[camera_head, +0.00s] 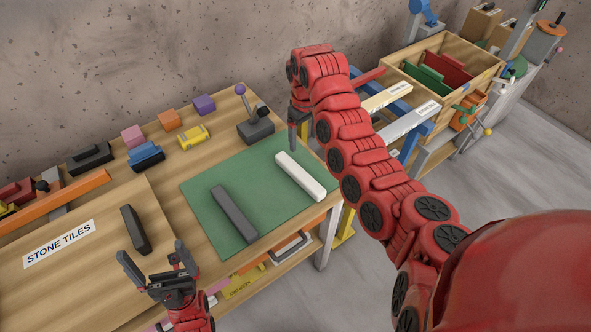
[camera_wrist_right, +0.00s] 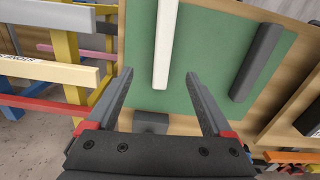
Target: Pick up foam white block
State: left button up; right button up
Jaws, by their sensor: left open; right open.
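The white foam block (camera_head: 300,177) is a long white bar lying on the right part of a green mat (camera_head: 205,192). In the right wrist view the white block (camera_wrist_right: 165,40) lies ahead, its near end between my fingertips in the picture. My right gripper (camera_head: 298,138) is open and empty near the mat's back right edge, close to the block's far end; it also shows in the right wrist view (camera_wrist_right: 158,77). My left gripper (camera_head: 153,252) is open and empty over the front left of the bench, away from the block.
A dark grey bar (camera_head: 234,213) lies on the mat beside the white block. Another dark block (camera_head: 134,229) lies on the wooden board at left. A dark lever box (camera_head: 255,130) stands behind the mat. Several coloured blocks line the back. A rack (camera_head: 410,118) holds pale bars at right.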

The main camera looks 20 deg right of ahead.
send_over(300, 172)
notch_tip(300, 172, down, 5)
jog(key=f+b, duration=0.2)
jog(key=f, duration=0.1)
jog(key=f+b, duration=0.1)
jog(key=f, duration=0.1)
jog(key=shift+s+d+b, duration=0.1)
jog(key=shift+d+b, duration=0.2)
jog(key=shift+b, duration=0.05)
jog(key=shift+f+p, duration=0.6)
jog(key=shift+p, duration=0.2)
jog(key=shift+f, duration=0.25)
jog(key=shift+a+f+p, duration=0.1)
jog(key=shift+f+p, duration=0.25)
jog(key=shift+p, duration=0.15)
jog(key=f, duration=0.1)
jog(key=f+p, duration=0.1)
jog(key=f, duration=0.1)
jog(key=shift+a, duration=0.3)
jog(key=shift+f, duration=0.8)
grip_shut()
